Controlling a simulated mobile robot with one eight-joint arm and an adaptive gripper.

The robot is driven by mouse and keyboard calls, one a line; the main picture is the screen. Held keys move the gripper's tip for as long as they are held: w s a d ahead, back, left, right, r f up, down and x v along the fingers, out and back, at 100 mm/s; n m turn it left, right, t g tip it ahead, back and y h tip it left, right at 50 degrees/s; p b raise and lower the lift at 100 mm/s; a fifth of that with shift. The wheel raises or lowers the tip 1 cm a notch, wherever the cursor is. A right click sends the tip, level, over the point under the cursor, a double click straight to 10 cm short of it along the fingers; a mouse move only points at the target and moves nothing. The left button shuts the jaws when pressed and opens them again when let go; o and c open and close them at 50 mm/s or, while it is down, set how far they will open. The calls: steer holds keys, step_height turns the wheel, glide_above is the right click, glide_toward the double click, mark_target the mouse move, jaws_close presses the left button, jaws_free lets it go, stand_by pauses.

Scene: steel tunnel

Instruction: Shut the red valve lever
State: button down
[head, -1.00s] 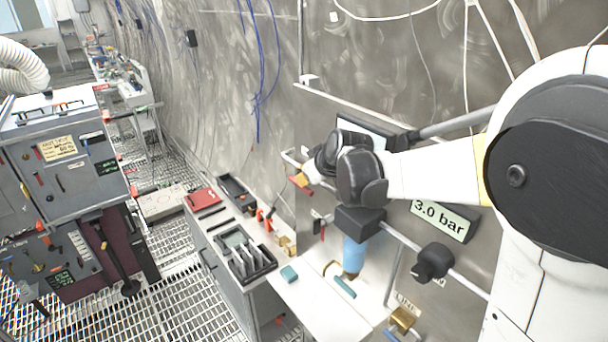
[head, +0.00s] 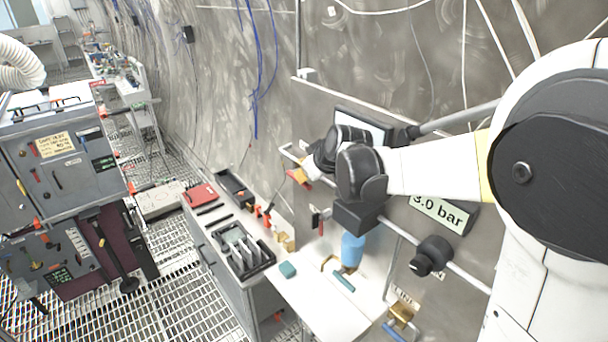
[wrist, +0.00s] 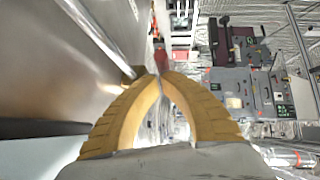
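The red valve lever seems to be the orange-red bar (head: 300,178) by the wall rail in the head view, right at the end of my arm. My gripper (head: 309,171) is beside it there, mostly hidden behind my dark wrist; contact cannot be told. In the wrist view my gripper (wrist: 161,75) has its two yellow ribbed fingers drawn together at the tips, with a gap only lower down between their curves. A dark red piece (wrist: 160,58) shows just beyond the tips; I see nothing clearly clamped.
The steel wall and its rail run close beside the arm. A black knob (head: 432,256), a 3.0 bar display (head: 438,212) and a brass valve with a blue handle (head: 401,314) are at right. A workbench (head: 318,310) with trays stands below.

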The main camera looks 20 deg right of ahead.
steer(key=shift+s+d+f+b, duration=0.1)
steer(key=shift+s+f+b, duration=0.05)
steer(key=shift+f+b, duration=0.35)
steer(key=shift+s+f+b, duration=0.15)
steer(key=shift+f+b, duration=0.55)
steer(key=shift+b, duration=0.2)
steer(key=shift+f, duration=0.15)
stand_by(0.5)
